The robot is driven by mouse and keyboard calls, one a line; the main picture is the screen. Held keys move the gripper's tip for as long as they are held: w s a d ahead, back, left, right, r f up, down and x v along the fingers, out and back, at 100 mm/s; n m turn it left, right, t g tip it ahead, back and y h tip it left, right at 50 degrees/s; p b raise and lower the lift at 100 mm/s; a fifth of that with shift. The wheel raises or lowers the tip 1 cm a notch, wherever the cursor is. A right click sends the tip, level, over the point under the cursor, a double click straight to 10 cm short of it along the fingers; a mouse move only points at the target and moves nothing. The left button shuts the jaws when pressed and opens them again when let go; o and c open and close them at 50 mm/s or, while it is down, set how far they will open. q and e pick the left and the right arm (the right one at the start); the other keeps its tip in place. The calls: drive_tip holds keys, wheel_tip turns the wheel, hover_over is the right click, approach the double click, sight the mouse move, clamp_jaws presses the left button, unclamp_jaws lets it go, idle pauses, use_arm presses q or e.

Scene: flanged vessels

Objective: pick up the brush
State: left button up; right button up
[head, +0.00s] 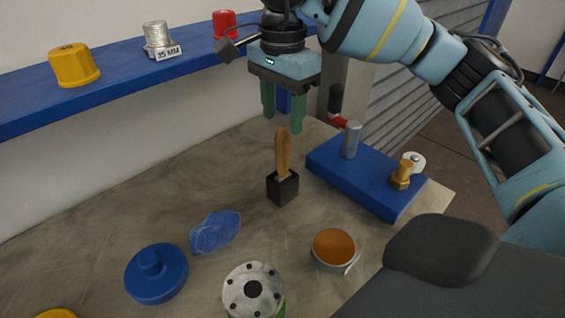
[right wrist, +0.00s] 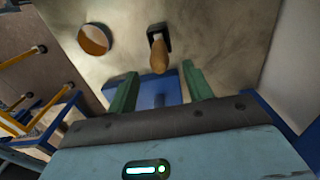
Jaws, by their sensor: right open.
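The brush stands upright in a small black holder (head: 283,189) on the table, with its wooden handle (head: 283,150) pointing up and its lower end hidden in the holder. My right gripper (head: 282,124) is open and empty, fingers pointing down, just above and behind the handle in the head view. In the right wrist view the brush handle (right wrist: 160,56) shows just beyond the green fingertips (right wrist: 160,80) and roughly midway between them, not gripped. My left gripper is not in view.
A blue block (head: 365,175) with a grey pin and brass fitting stands right of the brush. An orange-filled cup (head: 334,247), flanged vessel (head: 253,291), blue cap (head: 156,273) and blue cloth (head: 215,232) lie nearer. A blue shelf (head: 120,85) runs behind.

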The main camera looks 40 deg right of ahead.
sight(283, 129)
drive_tip(key=shift+f, duration=2.4)
drive_tip(key=c, duration=1.1)
